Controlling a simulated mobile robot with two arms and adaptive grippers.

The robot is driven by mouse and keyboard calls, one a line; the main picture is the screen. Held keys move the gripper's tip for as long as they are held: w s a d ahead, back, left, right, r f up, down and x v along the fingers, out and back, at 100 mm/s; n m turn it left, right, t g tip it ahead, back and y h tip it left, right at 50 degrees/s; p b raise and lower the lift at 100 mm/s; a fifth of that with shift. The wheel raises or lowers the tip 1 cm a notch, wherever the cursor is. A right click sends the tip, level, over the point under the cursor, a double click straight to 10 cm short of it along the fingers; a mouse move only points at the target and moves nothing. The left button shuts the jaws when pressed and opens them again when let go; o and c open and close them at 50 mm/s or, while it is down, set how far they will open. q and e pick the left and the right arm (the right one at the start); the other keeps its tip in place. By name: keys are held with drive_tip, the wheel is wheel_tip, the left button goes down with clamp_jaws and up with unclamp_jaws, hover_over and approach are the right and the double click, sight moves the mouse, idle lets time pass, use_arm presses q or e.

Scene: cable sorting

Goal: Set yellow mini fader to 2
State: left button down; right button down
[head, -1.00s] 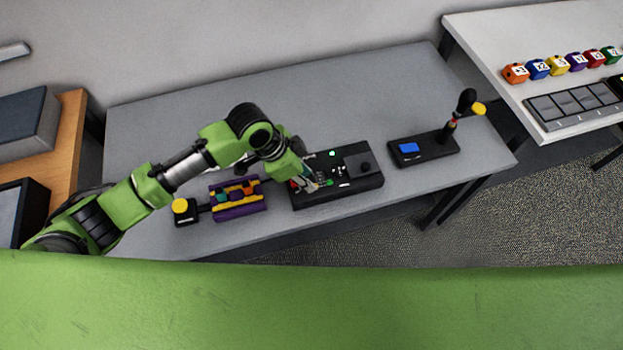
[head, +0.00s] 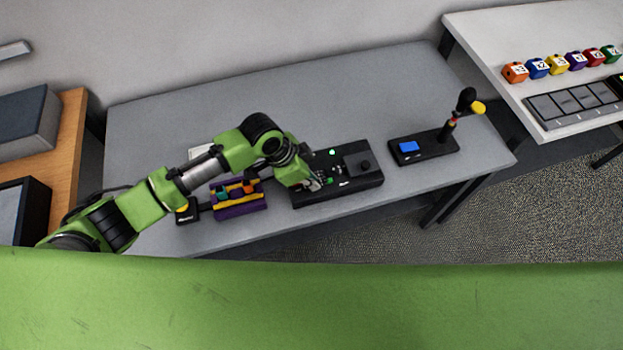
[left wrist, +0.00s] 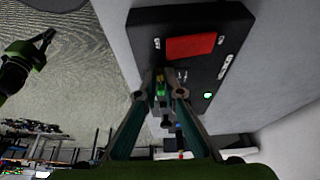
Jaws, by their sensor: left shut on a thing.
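The black control box (head: 365,182) sits on the grey table, and it also shows in the left wrist view (left wrist: 145,18). My left gripper (head: 318,184) reaches down to the left part of its top. In the left wrist view my left gripper (left wrist: 161,92) has its fingers drawn in around a small yellow piece (left wrist: 160,76), which looks like the yellow mini fader. A green piece (left wrist: 162,89) shows right beside it. The fingers hide most of the slider tracks, and I cannot read the fader's setting. My right gripper (left wrist: 46,40) shows at the left, away from the box.
A purple and yellow rack (head: 240,208) and a black box with a yellow button (head: 183,212) stand left of the control box. A joystick base with a blue patch (head: 424,148) stands to the right. Numbered cubes (head: 557,65) are on the white table.

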use_arm(q)
drive_tip(key=shift+w+a, duration=0.3)
drive_tip(key=shift+w, duration=0.75)
drive_tip(key=c, duration=2.2)
unclamp_jaws()
drive_tip(key=shift+o, duration=0.2)
drive_tip(key=shift+s, duration=0.2)
drive_tip(key=shift+w, duration=0.1)
drive_tip(key=v, duration=1.2)
drive_tip(key=shift+d, duration=0.1)
